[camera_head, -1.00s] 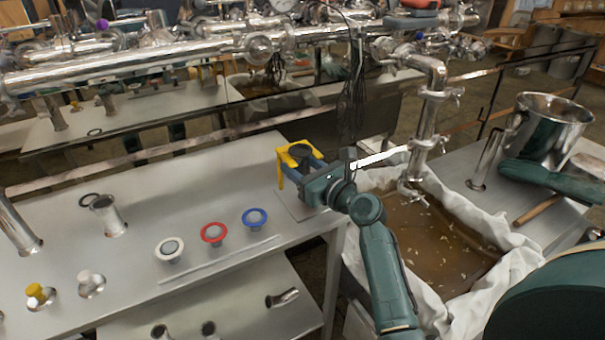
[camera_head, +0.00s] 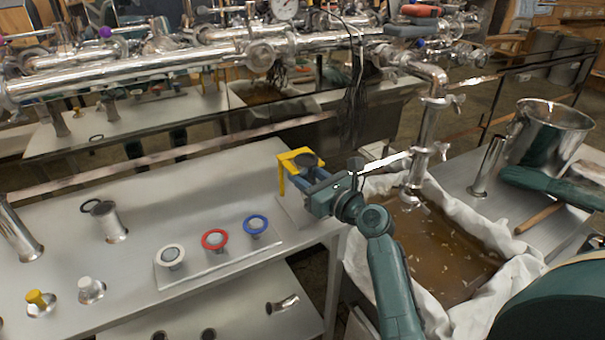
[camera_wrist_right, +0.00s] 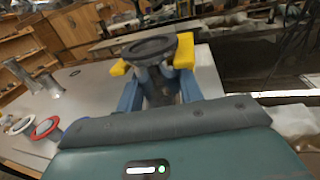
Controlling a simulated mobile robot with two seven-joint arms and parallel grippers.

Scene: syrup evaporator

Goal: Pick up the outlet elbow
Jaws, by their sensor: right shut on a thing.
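My right gripper (camera_head: 300,172) is at the right end of the steel table, above a flat plate. Its blue fingers with yellow tips are shut on a metal fitting with a dark round flange on top, which I take for the outlet elbow (camera_head: 307,160). In the right wrist view the elbow (camera_wrist_right: 160,48) sits between the fingers of the gripper (camera_wrist_right: 155,62), flange facing up. Its lower part is hidden by the fingers and wrist, so I cannot tell whether it touches the plate. My left gripper is not in view.
White (camera_head: 170,255), red (camera_head: 214,239) and blue (camera_head: 256,225) ringed fittings stand on the steel table (camera_head: 180,205). A curved metal piece (camera_head: 283,303) lies on the lower shelf. A vertical pipe (camera_head: 427,125) hangs over the cloth-lined basin (camera_head: 440,250) to the right. Long pipes cross behind.

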